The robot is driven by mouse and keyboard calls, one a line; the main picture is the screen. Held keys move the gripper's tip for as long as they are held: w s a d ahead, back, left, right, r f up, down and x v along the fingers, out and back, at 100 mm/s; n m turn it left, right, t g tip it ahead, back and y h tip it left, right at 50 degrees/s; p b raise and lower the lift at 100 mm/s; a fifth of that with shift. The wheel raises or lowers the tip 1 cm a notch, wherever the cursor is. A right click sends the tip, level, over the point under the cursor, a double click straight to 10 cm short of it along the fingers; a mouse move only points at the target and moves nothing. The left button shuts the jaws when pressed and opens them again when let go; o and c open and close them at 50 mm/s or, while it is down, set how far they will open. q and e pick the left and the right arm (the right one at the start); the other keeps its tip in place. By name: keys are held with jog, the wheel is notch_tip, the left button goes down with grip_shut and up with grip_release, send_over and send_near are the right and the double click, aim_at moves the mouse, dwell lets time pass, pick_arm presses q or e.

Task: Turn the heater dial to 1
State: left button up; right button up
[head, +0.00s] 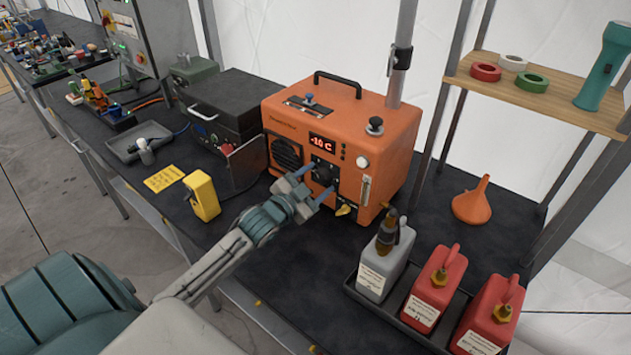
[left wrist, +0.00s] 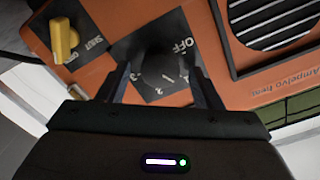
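The orange heater (head: 290,112) stands on the dark bench, with a red display reading -10 C. Its black dial (head: 323,172) is on the front, below the display. In the left wrist view the dial (left wrist: 158,68) sits on a dark plate with OFF and numbers around it; its pointer setting is too dark to tell. My left gripper (head: 312,186) is at the heater front. In the left wrist view its two fingers (left wrist: 161,88) stand apart on either side of the dial, with gaps showing. My right gripper is in neither view.
A yellow valve knob (left wrist: 64,38) is beside the dial plate; it also shows low on the heater (head: 344,210). A yellow device (head: 202,196) stands left of my gripper. A grey bottle (head: 383,262) and red cans (head: 436,285) stand in a tray at right.

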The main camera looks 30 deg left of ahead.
pick_arm(q)
jog(key=s+a+b, duration=0.1)
jog(key=s, duration=0.9)
jog(key=shift+s+r+b, duration=0.15)
jog(key=shift+s+b, duration=0.2)
jog(key=shift+b, duration=0.05)
dwell(0.7)
